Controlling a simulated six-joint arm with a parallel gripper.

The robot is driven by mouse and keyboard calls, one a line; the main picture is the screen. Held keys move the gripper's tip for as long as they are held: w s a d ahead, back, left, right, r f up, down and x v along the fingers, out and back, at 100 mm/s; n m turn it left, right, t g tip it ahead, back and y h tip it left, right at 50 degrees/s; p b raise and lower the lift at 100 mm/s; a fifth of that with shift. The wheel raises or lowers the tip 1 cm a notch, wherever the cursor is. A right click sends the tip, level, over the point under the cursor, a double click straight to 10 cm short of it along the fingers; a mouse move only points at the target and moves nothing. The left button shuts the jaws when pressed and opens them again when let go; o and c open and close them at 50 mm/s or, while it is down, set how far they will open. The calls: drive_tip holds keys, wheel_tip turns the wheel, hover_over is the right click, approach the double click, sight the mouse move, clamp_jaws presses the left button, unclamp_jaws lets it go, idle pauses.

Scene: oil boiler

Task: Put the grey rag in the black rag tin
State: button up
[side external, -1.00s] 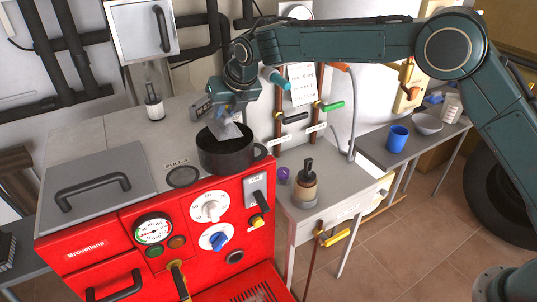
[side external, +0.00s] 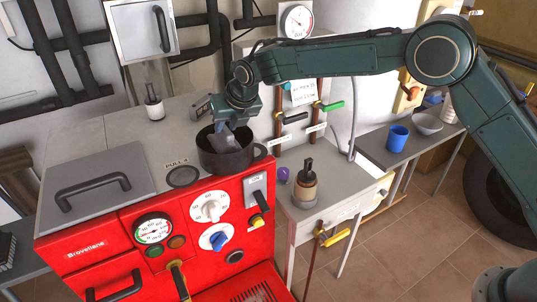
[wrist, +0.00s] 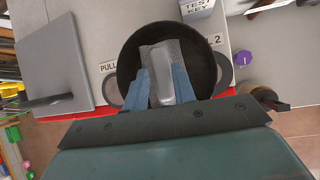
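The grey rag (wrist: 162,75) is a light grey folded piece between my fingers in the wrist view. My gripper (wrist: 161,92) is closed on it, one blue finger on each side. The black rag tin (side external: 226,158) is a round black pot with side handles on top of the red boiler. My gripper also shows in the side view (side external: 229,135), with its fingers down inside the tin's mouth. In the wrist view the rag lies over the dark inside of the tin (wrist: 128,72). Whether the rag touches the tin's bottom cannot be told.
A grey lid plate with a handle (side external: 97,187) lies left on the boiler top. A white-labelled bottle (side external: 154,104) stands behind. A small side table to the right holds a brown jar (side external: 305,188) and a purple knob (side external: 283,174). Pipes and valves stand behind the tin.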

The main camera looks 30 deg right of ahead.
sight(229, 131)
drive_tip(key=o, duration=0.3)
idle(0.5)
drive_tip(key=shift+r, duration=3.5)
drive_tip(key=shift+d+r, duration=0.1)
